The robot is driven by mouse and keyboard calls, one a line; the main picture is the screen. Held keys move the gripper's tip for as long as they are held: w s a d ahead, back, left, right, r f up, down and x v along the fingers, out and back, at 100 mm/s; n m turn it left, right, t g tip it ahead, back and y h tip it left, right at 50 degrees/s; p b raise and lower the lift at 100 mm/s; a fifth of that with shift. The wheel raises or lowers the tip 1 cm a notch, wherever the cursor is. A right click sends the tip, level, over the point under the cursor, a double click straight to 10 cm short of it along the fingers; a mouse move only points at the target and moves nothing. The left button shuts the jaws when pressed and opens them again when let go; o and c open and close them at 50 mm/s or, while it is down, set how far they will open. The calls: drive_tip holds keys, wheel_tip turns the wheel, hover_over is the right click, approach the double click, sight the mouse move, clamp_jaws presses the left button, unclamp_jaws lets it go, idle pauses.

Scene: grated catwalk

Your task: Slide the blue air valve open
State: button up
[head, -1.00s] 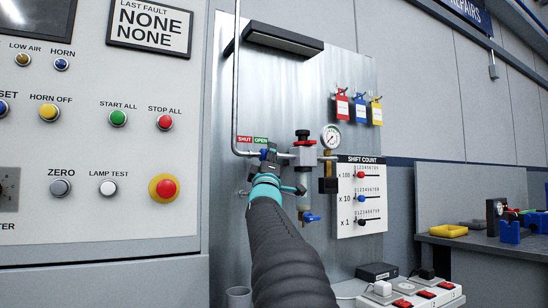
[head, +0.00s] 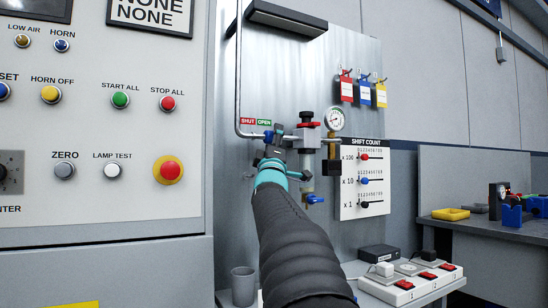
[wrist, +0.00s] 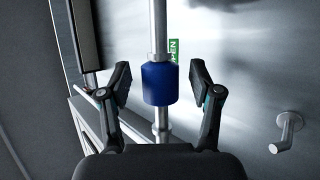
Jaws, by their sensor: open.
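The blue air valve is a blue sleeve (wrist: 159,84) around a grey pipe in the wrist view. In the head view only a small blue part of it (head: 269,136) shows beside my gripper, under the red SHUT label (head: 247,121) and green OPEN label (head: 264,122). My gripper (head: 267,152) is open at the valve. In the wrist view, its fingers (wrist: 160,77) stand on either side of the sleeve, with a gap on both sides. The green label (wrist: 174,50) shows partly behind the pipe, near the sleeve's upper end. The red label is not visible there.
A hook-like peg (wrist: 286,133) sticks out at the right in the wrist view. A control panel (head: 120,205) fills the left.

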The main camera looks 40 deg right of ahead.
drive_tip(key=v, duration=1)
drive_tip(key=shift+s+f, duration=0.2)
